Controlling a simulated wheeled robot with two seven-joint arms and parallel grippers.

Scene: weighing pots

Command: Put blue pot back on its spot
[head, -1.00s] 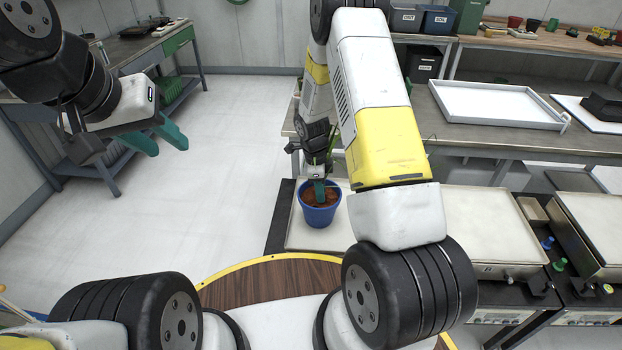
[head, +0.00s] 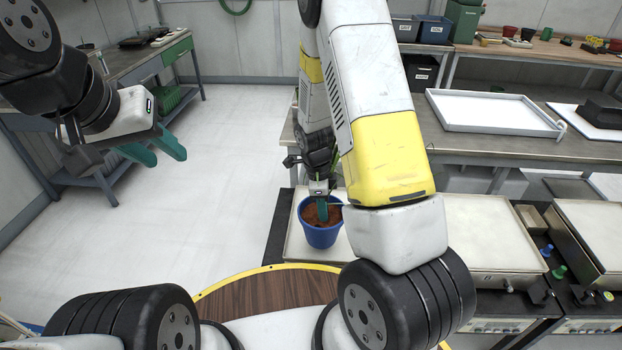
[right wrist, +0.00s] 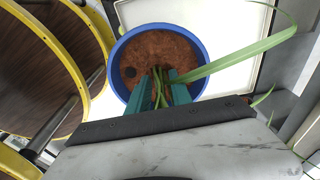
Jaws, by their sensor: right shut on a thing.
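The blue pot (head: 321,236), filled with brown soil, is over a white plate (head: 297,254) in the head view. I cannot tell whether it touches the plate. In the right wrist view the blue pot (right wrist: 204,52) looks upright, with long green leaves (right wrist: 240,58) reaching out to the right. My right gripper (right wrist: 160,82) points down into the pot, with its green fingers close around the plant's stems. In the head view my right gripper (head: 322,210) partly covers the soil. My left gripper (head: 152,152) is open and empty, high above the floor at the left.
More white-topped plates (head: 485,235) stand to the right of my right arm. A white tray (head: 495,112) lies on the grey bench behind. A yellow-rimmed wooden round surface (head: 265,298) lies in front. The floor at left is clear.

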